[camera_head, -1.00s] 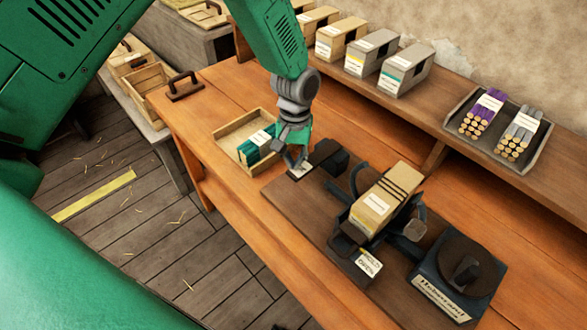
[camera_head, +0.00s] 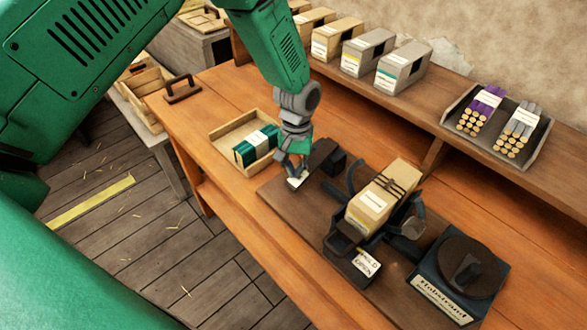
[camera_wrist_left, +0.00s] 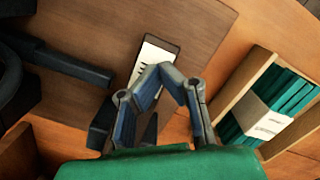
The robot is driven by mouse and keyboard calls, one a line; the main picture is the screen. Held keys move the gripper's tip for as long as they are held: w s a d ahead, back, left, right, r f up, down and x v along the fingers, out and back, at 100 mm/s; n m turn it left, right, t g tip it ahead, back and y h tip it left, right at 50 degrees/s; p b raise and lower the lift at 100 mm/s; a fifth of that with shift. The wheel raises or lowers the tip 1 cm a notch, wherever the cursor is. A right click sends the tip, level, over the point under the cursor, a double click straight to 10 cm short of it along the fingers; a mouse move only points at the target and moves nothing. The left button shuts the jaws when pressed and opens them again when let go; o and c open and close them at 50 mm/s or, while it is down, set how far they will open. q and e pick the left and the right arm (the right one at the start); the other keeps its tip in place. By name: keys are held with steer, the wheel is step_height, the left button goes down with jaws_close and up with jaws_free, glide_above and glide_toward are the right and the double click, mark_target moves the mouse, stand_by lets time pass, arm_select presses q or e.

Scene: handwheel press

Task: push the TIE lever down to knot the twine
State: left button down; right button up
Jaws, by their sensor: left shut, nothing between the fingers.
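My left gripper (camera_head: 294,180) is shut and empty, low over the near left end of the dark base board (camera_head: 275,192). Its fingertips are just above a white label (camera_head: 299,182); in the left wrist view they overlap the label's lower part (camera_wrist_left: 152,60). The label's writing is too small to read. A black block, probably the TIE lever's mount (camera_head: 325,158), stands right beside the fingers. In the left wrist view dark pieces (camera_wrist_left: 101,126) show beside the fingers, partly hidden. I cannot tell whether the gripper touches them. A twine-wrapped carton (camera_head: 378,202) sits in the press (camera_head: 345,240). My right gripper is out of view.
A wooden tray (camera_head: 226,150) with green-wrapped bundles stands left of the gripper. Several cartons (camera_head: 401,68) and a bundle tray (camera_head: 540,150) line the back shelf. A black handle (camera_head: 183,88) is at the table's left end.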

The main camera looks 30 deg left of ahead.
arm_select(q)
steer(key=shift+w+a+r, duration=0.1)
steer(key=shift+w+r, duration=0.05)
steer(key=shift+w, duration=0.4)
steer(key=shift+w+a+r, duration=0.1)
steer(key=shift+w+r, duration=0.05)
steer(key=shift+w, duration=0.35)
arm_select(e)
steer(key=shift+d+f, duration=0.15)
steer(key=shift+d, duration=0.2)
arm_select(q)
steer(key=shift+w+a, duration=0.1)
steer(key=shift+a+r, duration=0.1)
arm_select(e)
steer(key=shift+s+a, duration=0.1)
arm_select(q)
steer(key=shift+r, duration=0.2)
step_height(320, 180, up, 7)
steer(key=shift+w+r, duration=0.15)
steer(key=shift+w, duration=0.3)
